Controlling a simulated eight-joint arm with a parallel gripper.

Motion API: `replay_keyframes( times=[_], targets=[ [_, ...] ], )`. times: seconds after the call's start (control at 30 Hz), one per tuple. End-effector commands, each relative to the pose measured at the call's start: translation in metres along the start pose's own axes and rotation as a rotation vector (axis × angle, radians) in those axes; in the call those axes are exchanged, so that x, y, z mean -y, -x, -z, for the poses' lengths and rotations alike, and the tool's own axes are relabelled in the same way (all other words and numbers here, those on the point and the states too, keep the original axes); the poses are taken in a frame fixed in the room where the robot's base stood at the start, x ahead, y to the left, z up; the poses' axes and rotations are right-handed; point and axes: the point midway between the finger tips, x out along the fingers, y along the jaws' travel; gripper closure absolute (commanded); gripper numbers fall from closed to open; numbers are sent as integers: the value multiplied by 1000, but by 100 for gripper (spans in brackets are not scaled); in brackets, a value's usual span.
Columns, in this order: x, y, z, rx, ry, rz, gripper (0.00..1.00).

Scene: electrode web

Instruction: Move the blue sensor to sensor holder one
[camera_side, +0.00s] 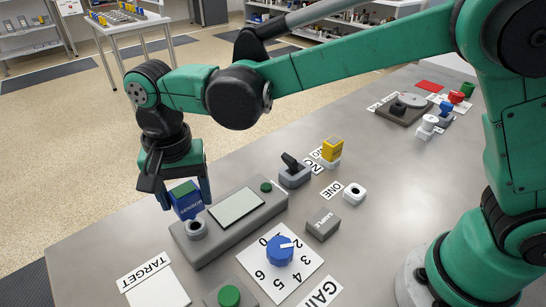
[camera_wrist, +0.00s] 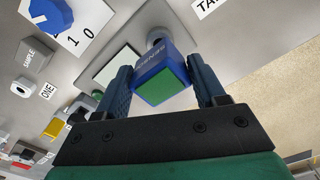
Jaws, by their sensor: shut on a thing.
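The blue sensor (camera_side: 187,207), a block with a green end and white lettering, is between the fingers of my gripper (camera_side: 188,196). My gripper (camera_wrist: 161,70) is shut on it, and the sensor (camera_wrist: 160,78) shows between both fingers in the wrist view. The sensor is tilted and close to the round port (camera_side: 196,229) of the grey instrument; I cannot tell whether they touch. Sensor holder one (camera_side: 354,194), a small pale block with a dark empty hole, stands farther right beside the label ONE (camera_side: 333,190). It also shows at the wrist view's left (camera_wrist: 22,88).
The grey instrument (camera_side: 237,207) has a screen and a green button. A dark switch (camera_side: 294,174), a yellow sensor in a holder (camera_side: 332,149), a SAMPLE block (camera_side: 323,223) and a blue dial (camera_side: 280,250) stand nearby. A white TARGET plate (camera_side: 157,290) lies in front.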

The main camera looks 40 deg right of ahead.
Motion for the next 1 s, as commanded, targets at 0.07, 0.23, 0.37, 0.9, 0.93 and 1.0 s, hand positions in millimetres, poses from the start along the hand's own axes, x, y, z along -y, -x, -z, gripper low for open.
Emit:
replay_keyframes(
  times=[0.07, 0.23, 0.37, 0.9, 0.93, 1.0],
  targets=[
    [0, 1, 0, 0, 0, 0, 100],
    [0, 2, 0, 0, 0, 0, 100],
    [-2, 2, 1, 0, -3, 0, 100],
    [-206, 30, 70, 0, -338, 0, 100],
    [-219, 30, 69, 0, -361, 0, 100],
    [-246, 29, 64, 0, -408, 0, 100]
  ],
)
